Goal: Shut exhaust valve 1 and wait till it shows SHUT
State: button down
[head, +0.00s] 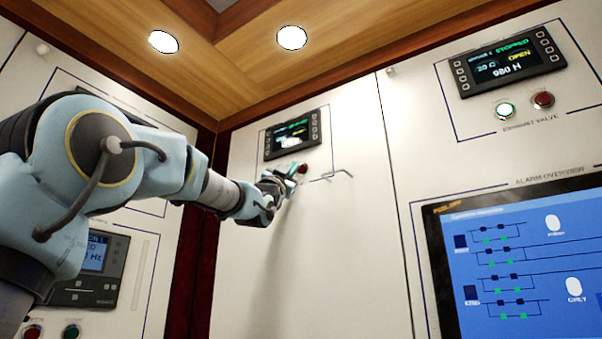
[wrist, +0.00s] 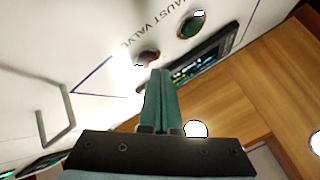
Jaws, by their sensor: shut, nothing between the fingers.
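In the head view my gripper (head: 289,183) is at the middle wall panel, just below its small display (head: 292,134). A red button (head: 303,168) shows beside the fingers. In the wrist view my shut, empty fingers (wrist: 161,74) point at the red button (wrist: 148,57), their tips very close to it; I cannot tell whether they touch. The green button (wrist: 192,25) is beside it, under a partly visible "EXHAUST VALVE" label (wrist: 148,30).
A second exhaust valve display (head: 510,60), at right, reads OPEN, with a lit green button (head: 505,110) and red button (head: 543,100) below. An alarm screen (head: 525,265) fills the lower right.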

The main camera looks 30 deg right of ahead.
jog(key=shift+a, duration=0.2)
jog(key=shift+s, duration=0.1)
jog(key=shift+s+a+b, duration=0.4)
jog(key=shift+a+b, duration=0.25)
jog(key=shift+a, duration=0.05)
jog(key=shift+s+a+b, duration=0.4)
jog(key=shift+a+b, duration=0.2)
jog(key=shift+a, duration=0.15)
jog(key=shift+s+a+b, duration=0.4)
jog(key=shift+a+b, duration=0.25)
jog(key=shift+a, duration=0.05)
